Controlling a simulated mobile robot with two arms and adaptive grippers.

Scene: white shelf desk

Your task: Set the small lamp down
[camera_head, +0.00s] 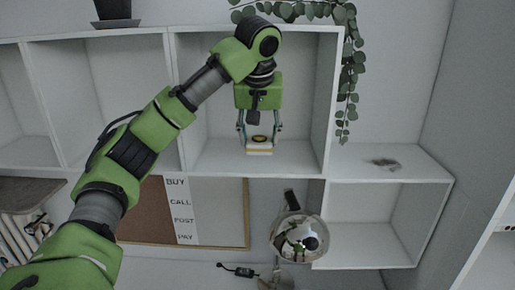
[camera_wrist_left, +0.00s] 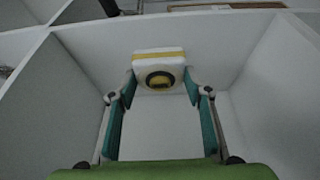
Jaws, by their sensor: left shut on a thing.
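The small lamp (camera_head: 259,146) is a white block with a yellow band and a dark round face. My left gripper (camera_head: 259,138) is shut on it, with one finger on each side. The lamp is inside the middle cubby of the white shelf (camera_head: 215,160), near its front edge. In the left wrist view, the lamp (camera_wrist_left: 160,72) sits between the tips of my left gripper (camera_wrist_left: 162,82). I cannot tell whether its underside touches the shelf board. My right gripper is not in view.
The cubby floor (camera_head: 300,160) around the lamp is clear. A trailing plant (camera_head: 347,75) hangs at the cubby's right side. A corkboard (camera_head: 220,205) with a paper list and a shiny round lamp (camera_head: 297,238) are below. A dark pot (camera_head: 114,10) stands on top.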

